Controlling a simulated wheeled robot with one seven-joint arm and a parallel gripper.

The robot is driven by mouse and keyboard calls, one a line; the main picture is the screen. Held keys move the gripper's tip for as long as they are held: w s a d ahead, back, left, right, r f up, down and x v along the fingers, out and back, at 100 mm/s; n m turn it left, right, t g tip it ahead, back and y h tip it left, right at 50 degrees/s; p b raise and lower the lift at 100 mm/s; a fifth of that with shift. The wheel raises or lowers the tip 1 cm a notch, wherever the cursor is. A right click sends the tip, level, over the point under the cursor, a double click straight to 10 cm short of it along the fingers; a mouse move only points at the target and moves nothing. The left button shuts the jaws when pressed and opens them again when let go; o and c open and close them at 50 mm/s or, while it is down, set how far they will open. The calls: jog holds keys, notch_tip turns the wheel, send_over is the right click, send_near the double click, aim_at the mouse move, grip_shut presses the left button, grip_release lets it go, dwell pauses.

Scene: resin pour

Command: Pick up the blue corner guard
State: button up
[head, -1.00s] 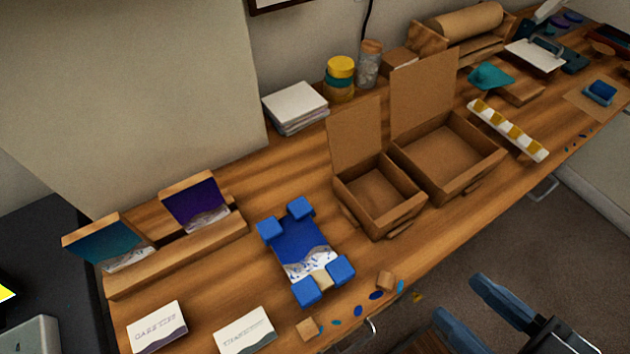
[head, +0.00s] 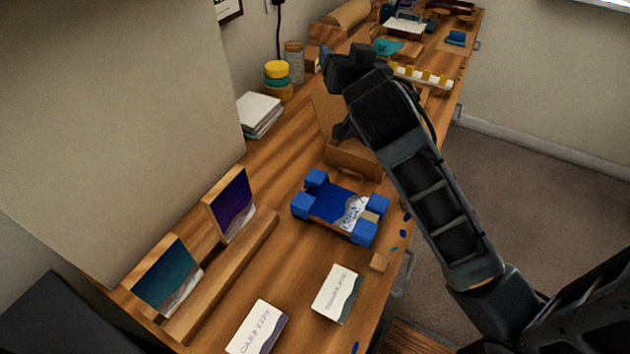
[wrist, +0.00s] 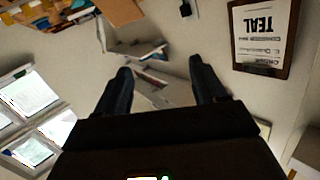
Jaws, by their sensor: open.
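Blue corner guards sit on the corners of a blue-and-white panel (head: 339,204) lying on the bench in the head view: back (head: 317,179), left (head: 303,205), right (head: 379,205) and front (head: 364,232). A blue block (head: 456,38) lies far off at the upper right; I cannot tell whether it is a guard. My gripper (wrist: 160,75) is open and empty in the wrist view, its two fingers well apart. In the head view my arm's end is raised above the bench, beyond the panel. No corner guard shows in the wrist view.
My arm hides much of the cardboard boxes (head: 352,160). Two cards (head: 337,292) (head: 257,327) lie in front of the panel. A wooden rack with framed pictures (head: 231,203) stands left. The wrist view faces a wall with a clipboard (wrist: 264,35).

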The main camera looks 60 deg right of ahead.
jog(key=s+d+r+m+g+h, duration=0.1)
jog(key=d+m+g, duration=0.45)
jog(key=m, duration=0.25)
jog(key=m+g+y+b, duration=0.3)
jog(key=m+g+y, duration=0.2)
jog(key=m+y, duration=0.95)
send_over(324, 178)
jog(key=shift+h, duration=0.25)
jog(key=f, duration=1.1)
jog(key=shift+w+f, duration=0.2)
jog(key=shift+f, duration=0.05)
jog(key=shift+a+f, duration=0.2)
jog(key=shift+f, duration=0.6)
jog(key=shift+s+d+f, duration=0.1)
jog(key=shift+f, duration=1.4)
jog(key=shift+s+d+f, duration=0.1)
jog(key=shift+f, duration=1.4)
jog(key=shift+c, duration=0.5)
jog(key=c, duration=1.1)
